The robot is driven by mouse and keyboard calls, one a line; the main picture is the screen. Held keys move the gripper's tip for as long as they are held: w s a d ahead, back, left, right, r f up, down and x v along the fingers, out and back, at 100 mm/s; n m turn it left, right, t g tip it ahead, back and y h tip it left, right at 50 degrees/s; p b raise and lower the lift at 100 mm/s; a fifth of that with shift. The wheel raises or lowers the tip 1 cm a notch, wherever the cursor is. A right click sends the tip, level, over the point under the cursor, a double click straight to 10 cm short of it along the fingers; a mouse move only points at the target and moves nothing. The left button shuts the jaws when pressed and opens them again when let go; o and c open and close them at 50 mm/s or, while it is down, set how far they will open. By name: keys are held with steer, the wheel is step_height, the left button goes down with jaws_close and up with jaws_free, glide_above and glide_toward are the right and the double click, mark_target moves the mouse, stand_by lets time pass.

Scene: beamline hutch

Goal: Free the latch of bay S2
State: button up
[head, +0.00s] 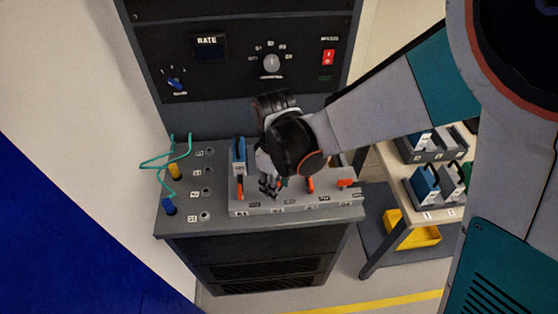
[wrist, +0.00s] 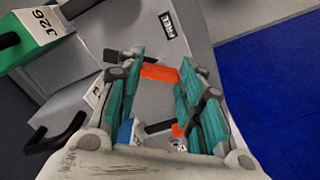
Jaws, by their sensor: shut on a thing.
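The latch rack (head: 330,200) is a grey block on the console's front ledge, with orange latch levers along it. My gripper (head: 268,188) is pointed down at its left half, beside the blue module (head: 239,157). In the wrist view, the teal-padded fingers of my gripper (wrist: 160,68) are closed on an orange latch lever (wrist: 160,73), which lies across between the tips. A FREE label (wrist: 168,24) shows just beyond it. In the head view my gripper hides most of this lever, and the bay labels are too small to read surely.
Other orange levers stand to the right, one at mid-rack (head: 310,185) and one at the right end (head: 347,183). Plugs with a green cable (head: 165,160) are on the left. A side table (head: 390,170) holds several modules. The control panel (head: 230,60) rises behind.

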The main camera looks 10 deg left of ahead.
steer(key=m, duration=0.5)
steer(key=shift+m+b, duration=0.3)
steer(key=shift+b, duration=0.1)
steer(key=shift+m, duration=2.3)
steer(key=o, duration=1.1)
steer(key=shift+c, duration=0.2)
